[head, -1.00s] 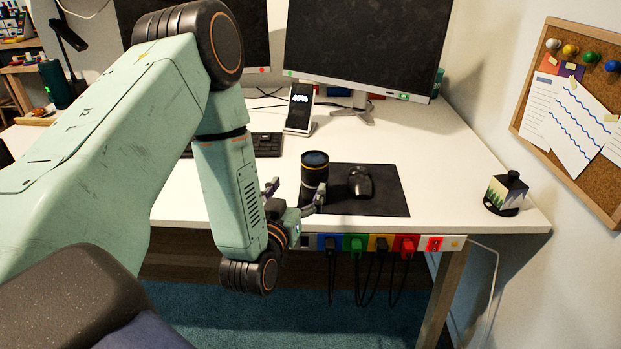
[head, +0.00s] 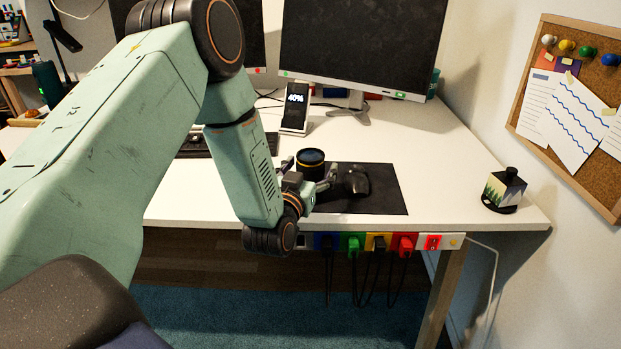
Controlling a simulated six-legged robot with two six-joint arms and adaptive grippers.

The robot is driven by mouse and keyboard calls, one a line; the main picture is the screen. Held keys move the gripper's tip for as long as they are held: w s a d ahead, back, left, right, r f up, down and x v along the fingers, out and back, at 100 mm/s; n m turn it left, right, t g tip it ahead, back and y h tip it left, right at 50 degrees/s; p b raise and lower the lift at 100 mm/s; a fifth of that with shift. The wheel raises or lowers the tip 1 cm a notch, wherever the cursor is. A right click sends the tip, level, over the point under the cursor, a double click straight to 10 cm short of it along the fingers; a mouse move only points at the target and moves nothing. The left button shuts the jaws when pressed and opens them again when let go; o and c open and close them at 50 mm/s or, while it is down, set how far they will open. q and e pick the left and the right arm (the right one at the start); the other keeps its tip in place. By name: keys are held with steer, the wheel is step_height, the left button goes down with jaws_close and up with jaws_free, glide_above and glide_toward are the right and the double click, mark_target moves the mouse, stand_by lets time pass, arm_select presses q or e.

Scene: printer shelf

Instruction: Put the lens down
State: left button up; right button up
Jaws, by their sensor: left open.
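The lens (head: 311,158) is a short black cylinder with a yellow ring near its top. It stands upright at the left edge of the dark mat (head: 385,203) on the white desk. My left gripper (head: 308,174) is open in front of the lens, with one finger to its left and one to its right. The gripper hides the lower part of the lens, and I cannot tell whether the fingers touch it. My right gripper is not in view.
A black mouse (head: 356,182) lies on the mat close to the right finger. A phone on a stand (head: 295,107) and a monitor (head: 362,45) are behind. A small patterned container (head: 504,188) stands at the right. The desk between is clear.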

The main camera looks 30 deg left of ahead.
arm_select(q)
steer(key=shift+c, duration=0.2)
steer(key=c, duration=1.7)
step_height(320, 180, up, 10)
steer(key=p, duration=0.3)
steer(key=shift+p, duration=0.35)
steer(key=s+d+f+m+h, duration=0.2)
steer(key=s+d+m+h, duration=0.4)
steer(key=d+h, duration=0.45)
steer(key=shift+s+d+f+m+g+h, duration=0.25)
steer(key=shift+s+d+f+m+h, duration=0.25)
steer(key=shift+s+d+f, duration=1)
steer(key=shift+s+d+f+m+g+h, duration=0.4)
steer(key=shift+s+d+f, duration=0.55)
steer(key=shift+s, duration=1)
steer(key=shift+s+d+f+m+g+h, duration=0.15)
steer(key=shift+s+d+f+m+h, duration=0.4)
steer(key=shift+s+d+f, duration=0.9)
